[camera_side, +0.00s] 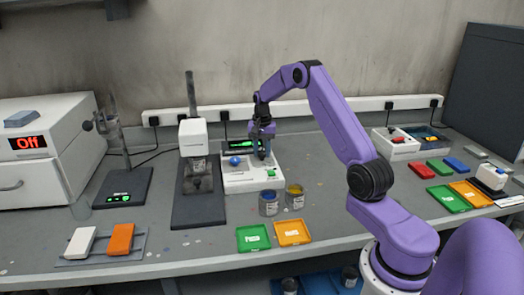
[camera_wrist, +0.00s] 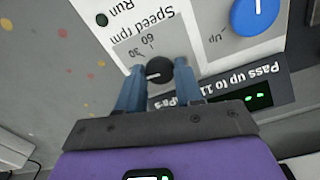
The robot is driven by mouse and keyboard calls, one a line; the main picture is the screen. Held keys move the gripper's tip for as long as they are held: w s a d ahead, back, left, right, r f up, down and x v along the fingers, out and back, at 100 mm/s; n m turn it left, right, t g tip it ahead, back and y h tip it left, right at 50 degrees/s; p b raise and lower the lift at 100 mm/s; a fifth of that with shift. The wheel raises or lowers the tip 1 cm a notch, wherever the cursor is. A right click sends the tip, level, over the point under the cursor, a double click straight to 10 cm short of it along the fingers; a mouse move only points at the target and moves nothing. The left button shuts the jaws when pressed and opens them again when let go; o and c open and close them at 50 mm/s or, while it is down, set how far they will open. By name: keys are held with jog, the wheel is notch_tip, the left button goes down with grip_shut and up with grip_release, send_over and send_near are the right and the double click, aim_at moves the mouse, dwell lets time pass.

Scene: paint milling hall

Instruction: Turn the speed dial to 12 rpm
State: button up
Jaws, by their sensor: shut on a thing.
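In the side view, my gripper (camera_side: 262,153) is down at the white instrument (camera_side: 240,186), hiding the dial there.
A blue knob (camera_wrist: 255,14) marked "Up" sits on the same panel. A stand with a white head (camera_side: 193,133) is left of the instrument. Paint jars (camera_side: 268,204) stand in front.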

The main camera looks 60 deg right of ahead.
aim_at(262, 154)
jog(key=shift+r+m, duration=0.1)
jog(key=shift+m, duration=0.2)
jog(key=o, duration=1)
jog(key=shift+o, duration=0.2)
notch_tip(262, 154, up, 17)
jog(key=shift+r, duration=0.2)
